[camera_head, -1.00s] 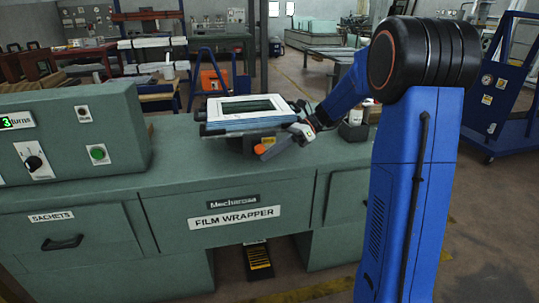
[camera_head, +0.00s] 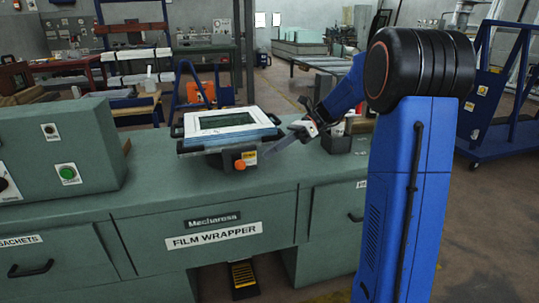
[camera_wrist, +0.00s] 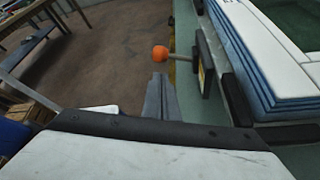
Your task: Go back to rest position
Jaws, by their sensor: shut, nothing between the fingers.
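My gripper (camera_head: 270,153) is shut and empty, above the green workbench, to the right of the frame device. In the wrist view its closed fingers (camera_wrist: 161,98) point toward an orange knob (camera_wrist: 160,53) on the device's side, with nothing between them. The frame device (camera_head: 238,158) stands on the bench with a stack of white and blue frames (camera_head: 222,120) on top. The same orange knob shows at its front in the head view (camera_head: 240,165). In the wrist view the frame stack (camera_wrist: 240,60) is at the right, apart from the fingers.
The green bench (camera_head: 130,195) carries a control box (camera_head: 60,150) at the left. A dark container (camera_head: 336,143) sits behind my gripper. A blue wheeled rack (camera_head: 500,110) stands on the floor at the right. The bench front left of the device is clear.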

